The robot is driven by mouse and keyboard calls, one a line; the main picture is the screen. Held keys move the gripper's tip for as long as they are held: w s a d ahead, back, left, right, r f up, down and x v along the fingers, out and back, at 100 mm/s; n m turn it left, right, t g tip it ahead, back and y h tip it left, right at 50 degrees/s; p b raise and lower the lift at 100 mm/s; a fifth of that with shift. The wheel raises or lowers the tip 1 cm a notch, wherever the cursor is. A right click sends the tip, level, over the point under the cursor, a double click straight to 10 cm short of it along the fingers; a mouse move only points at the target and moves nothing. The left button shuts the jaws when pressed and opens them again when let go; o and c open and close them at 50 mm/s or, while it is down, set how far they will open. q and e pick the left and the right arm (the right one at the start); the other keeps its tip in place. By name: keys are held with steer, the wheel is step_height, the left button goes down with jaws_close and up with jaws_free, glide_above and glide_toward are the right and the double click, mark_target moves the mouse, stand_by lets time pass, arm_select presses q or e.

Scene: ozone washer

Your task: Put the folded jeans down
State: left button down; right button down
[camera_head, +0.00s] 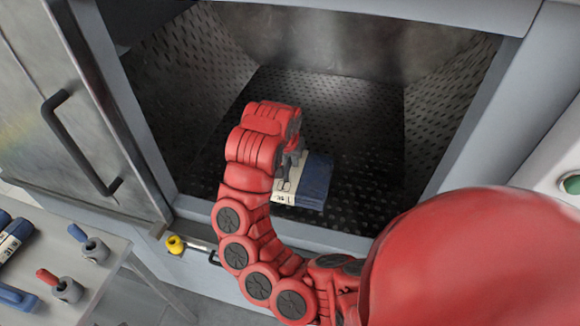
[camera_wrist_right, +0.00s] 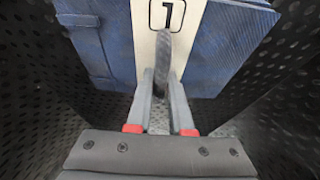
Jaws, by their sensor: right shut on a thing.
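The folded jeans (camera_head: 315,182) are dark blue with a pale paper band around them. They are inside the open washer chamber (camera_head: 380,110), in the middle of the head view. In the right wrist view the jeans (camera_wrist_right: 228,45) fill the top, with a black mark on the pale band (camera_wrist_right: 147,50). The two fingers of my right gripper (camera_wrist_right: 163,85) are close together at the band, shut on the jeans. Whether the jeans touch the chamber floor is hard to tell. My left gripper is out of view.
The chamber has perforated dark metal walls. Its door (camera_head: 75,100) stands open at the left, with a black handle (camera_head: 80,145). A table (camera_head: 100,268) at the lower left holds dark blue folded items and small red-topped and blue-topped tools. A yellow knob (camera_head: 175,245) sits below the opening.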

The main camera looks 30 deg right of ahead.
step_height(320, 180, down, 4)
steer(key=shift+r, duration=0.25)
steer(key=shift+f, duration=0.15)
steer(key=c, duration=0.8)
jaws_free()
